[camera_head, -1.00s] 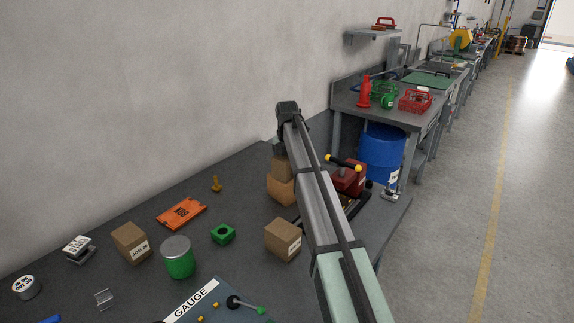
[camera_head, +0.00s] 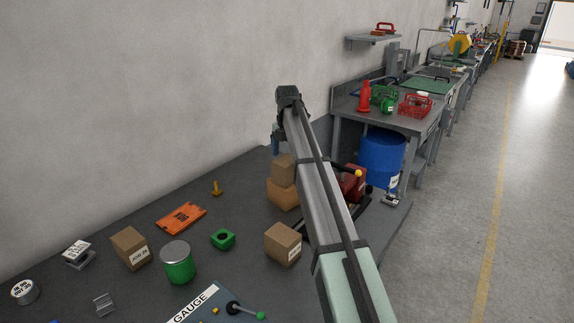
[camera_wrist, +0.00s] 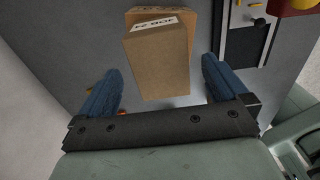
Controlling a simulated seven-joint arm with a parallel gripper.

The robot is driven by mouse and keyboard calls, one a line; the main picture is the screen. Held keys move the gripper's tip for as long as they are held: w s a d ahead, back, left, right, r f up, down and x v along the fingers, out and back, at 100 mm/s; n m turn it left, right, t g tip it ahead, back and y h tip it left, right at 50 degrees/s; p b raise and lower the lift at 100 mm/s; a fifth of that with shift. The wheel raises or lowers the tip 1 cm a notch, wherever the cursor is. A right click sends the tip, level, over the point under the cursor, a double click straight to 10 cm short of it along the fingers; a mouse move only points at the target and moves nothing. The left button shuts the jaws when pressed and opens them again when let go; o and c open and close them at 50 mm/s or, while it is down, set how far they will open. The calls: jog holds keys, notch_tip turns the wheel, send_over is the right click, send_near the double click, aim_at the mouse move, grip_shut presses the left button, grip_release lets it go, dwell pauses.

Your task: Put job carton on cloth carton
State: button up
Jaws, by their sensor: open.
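A small brown carton (camera_head: 284,170) rests on top of a wider orange-brown carton (camera_head: 283,193) at the back of the bench. In the wrist view the upper carton (camera_wrist: 158,62) shows a label that seems to read JOB and a number, upside down. The lower carton (camera_wrist: 190,20) shows behind it; no cloth label is readable. My gripper (camera_wrist: 158,92) is open, its two blue fingers on either side of the upper carton's near end, apart from it. In the head view my gripper (camera_head: 275,144) is partly hidden behind my arm, just above and behind the stack.
Another carton with a JOB label (camera_head: 131,248) stands at left. A labelled carton (camera_head: 283,243) stands in front of the stack. A red device (camera_head: 352,184) is right of the stack.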

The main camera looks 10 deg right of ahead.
jog(key=shift+r, duration=2.7)
